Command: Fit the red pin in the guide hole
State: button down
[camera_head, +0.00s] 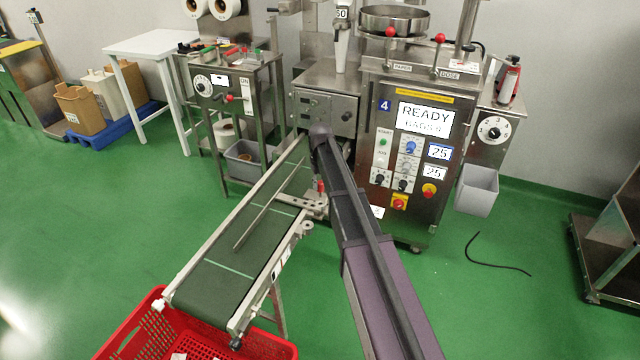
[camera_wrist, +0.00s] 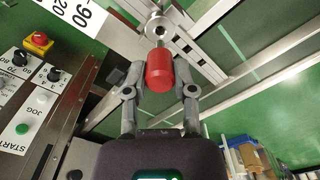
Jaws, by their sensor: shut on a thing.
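The red pin (camera_wrist: 159,70) is between the fingertips of my gripper (camera_wrist: 160,82) in the wrist view. My gripper is shut on its red head. A short metal shank shows beyond the head, pointing at the round metal boss with the guide hole (camera_wrist: 158,29) on a grey bracket. I cannot tell whether the shank's tip is in the hole or short of it. In the head view the red pin (camera_head: 320,186) stands over the metal bracket (camera_head: 315,207) at the conveyor's right side. My arm hides my gripper there.
The green conveyor (camera_head: 235,262) slopes down to a red crate (camera_head: 128,338). A long thin bar (camera_head: 262,213) lies along its belt. The packing machine (camera_head: 412,140) stands close behind my arm, its panel also at the left of the wrist view (camera_wrist: 40,90). A black hose (camera_head: 497,262) lies on the floor.

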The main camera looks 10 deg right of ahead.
aim_at(320, 182)
jog(key=shift+f+b, duration=0.7)
jog(key=shift+f, duration=0.2)
jog(key=shift+f+b, duration=2.05)
dwell(1.7)
jog(key=shift+c, duration=1.8)
grip_release()
jog(key=shift+r, duration=0.15)
notch_tip(320, 182, up, 10)
jog(key=p, duration=1)
jog(key=shift+f, duration=0.2)
jog(key=shift+s, duration=0.1)
